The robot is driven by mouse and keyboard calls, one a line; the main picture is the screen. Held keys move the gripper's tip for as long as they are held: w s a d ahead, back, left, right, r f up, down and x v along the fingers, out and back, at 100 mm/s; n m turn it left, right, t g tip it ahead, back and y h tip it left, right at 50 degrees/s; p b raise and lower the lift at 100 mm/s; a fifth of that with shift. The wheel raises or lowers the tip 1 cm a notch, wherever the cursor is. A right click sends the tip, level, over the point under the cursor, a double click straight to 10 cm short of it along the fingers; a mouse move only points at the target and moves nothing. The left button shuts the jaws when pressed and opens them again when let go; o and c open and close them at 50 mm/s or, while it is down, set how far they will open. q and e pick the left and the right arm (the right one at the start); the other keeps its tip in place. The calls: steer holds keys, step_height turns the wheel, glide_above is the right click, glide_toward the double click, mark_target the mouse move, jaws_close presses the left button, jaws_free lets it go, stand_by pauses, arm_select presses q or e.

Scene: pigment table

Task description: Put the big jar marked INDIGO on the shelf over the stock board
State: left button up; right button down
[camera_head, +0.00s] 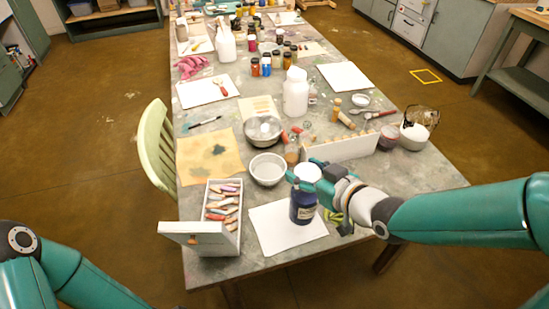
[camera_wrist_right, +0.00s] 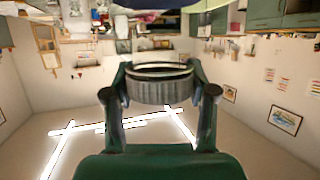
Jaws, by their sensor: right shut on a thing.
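A big dark blue jar (camera_head: 303,207) with a white lid (camera_head: 307,173) is upright over the white sheet (camera_head: 272,232) at the near end of the table. Its label is too small to read. My right gripper (camera_head: 312,172) is shut on the jar at its lid. In the right wrist view, the fingers (camera_wrist_right: 160,92) sit on both sides of a ribbed round lid (camera_wrist_right: 158,88). I cannot tell whether the jar's base touches the sheet. My left gripper is out of view; only my left arm shows. I cannot make out the shelf or the stock board for certain.
A white bowl (camera_head: 267,169) and a box of pigment sticks (camera_head: 222,205) stand left of the jar. A long pale rack (camera_head: 340,148) stands behind my right gripper. A white jug (camera_head: 295,92) and several small jars are farther back. A green chair (camera_head: 155,147) touches the left side.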

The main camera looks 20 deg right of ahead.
steer(key=shift+w+a+f+p, duration=0.1)
steer(key=shift+w+a+p, duration=0.15)
steer(key=shift+w+p, duration=0.5)
steer(key=f+p+x, duration=0.1)
steer(key=x, duration=0.9)
steer(key=shift+f+p, duration=0.4)
steer(key=shift+f, duration=0.15)
steer(key=shift+c, duration=1.8)
jaws_free()
steer(key=shift+s+d, duration=0.1)
steer(key=shift+s, duration=0.05)
